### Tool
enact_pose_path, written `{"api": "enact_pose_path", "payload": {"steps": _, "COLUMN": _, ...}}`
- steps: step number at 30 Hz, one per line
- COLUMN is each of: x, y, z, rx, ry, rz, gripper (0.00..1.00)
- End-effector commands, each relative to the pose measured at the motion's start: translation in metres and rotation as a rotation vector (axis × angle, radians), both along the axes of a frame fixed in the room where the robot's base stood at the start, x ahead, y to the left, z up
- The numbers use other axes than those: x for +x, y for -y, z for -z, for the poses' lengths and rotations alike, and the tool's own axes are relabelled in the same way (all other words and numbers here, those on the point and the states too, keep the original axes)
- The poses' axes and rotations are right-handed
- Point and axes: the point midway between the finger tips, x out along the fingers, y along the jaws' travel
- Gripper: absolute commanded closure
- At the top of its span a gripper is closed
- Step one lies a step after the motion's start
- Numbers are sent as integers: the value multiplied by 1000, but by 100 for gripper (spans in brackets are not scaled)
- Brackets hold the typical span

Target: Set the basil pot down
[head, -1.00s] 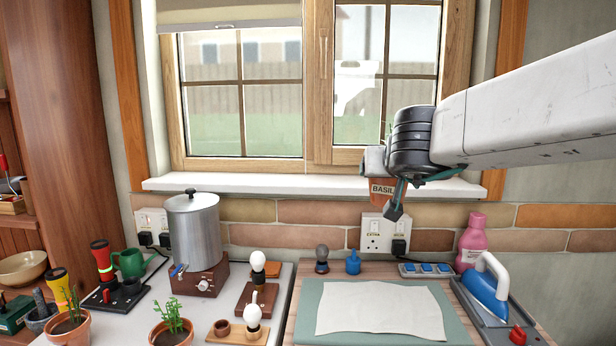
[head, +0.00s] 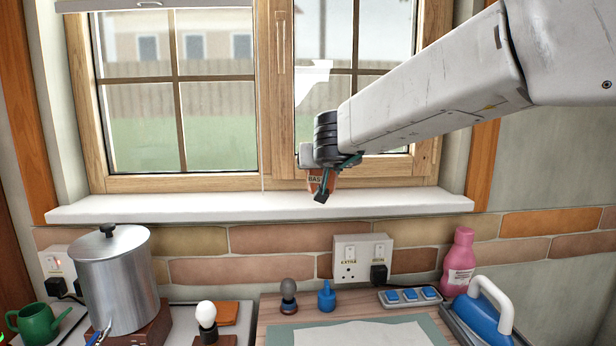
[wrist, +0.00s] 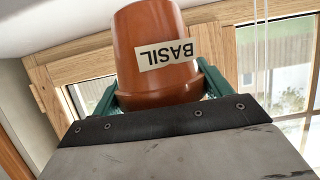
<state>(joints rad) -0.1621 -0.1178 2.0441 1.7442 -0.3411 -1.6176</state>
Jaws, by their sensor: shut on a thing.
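The basil pot is a terracotta pot with a white BASIL label; it fills the upper middle of the wrist view (wrist: 155,75) and shows partly behind my gripper in the head view (head: 316,183). My gripper (head: 322,188) is shut on the pot, with a green finger on each side of it in the wrist view (wrist: 158,92). In the head view the pot appears in front of the window, just above the white windowsill (head: 200,207). I cannot tell whether its base touches the sill. The plant is not visible.
The sill is bare along its length. Below it are a metal urn (head: 116,280), a wall socket (head: 358,259), a pink bottle (head: 459,262), a blue iron (head: 486,308) and a power strip (head: 410,297). The window frame (head: 268,90) stands behind the sill.

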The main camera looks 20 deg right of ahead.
Motion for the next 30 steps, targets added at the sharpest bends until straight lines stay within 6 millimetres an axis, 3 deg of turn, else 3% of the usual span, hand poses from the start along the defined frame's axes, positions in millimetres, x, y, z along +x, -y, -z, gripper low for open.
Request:
{"api": "enact_pose_path", "payload": {"steps": 3, "x": 31, "y": 0, "z": 3, "rx": -1, "ry": 0, "rz": 0, "gripper": 58}}
{"api": "enact_pose_path", "payload": {"steps": 6, "x": 48, "y": -1, "z": 4, "rx": -1, "ry": 1, "rz": -1, "gripper": 58}}
{"api": "enact_pose_path", "payload": {"steps": 14, "x": 71, "y": -2, "z": 6, "rx": -1, "ry": 1, "rz": -4, "gripper": 58}}
{"api": "enact_pose_path", "payload": {"steps": 22, "x": 70, "y": -2, "z": 37, "rx": -2, "ry": 0, "rz": -3, "gripper": 58}}
{"api": "enact_pose_path", "payload": {"steps": 30, "x": 70, "y": -1, "z": 40, "rx": 0, "ry": 2, "rz": -3, "gripper": 58}}
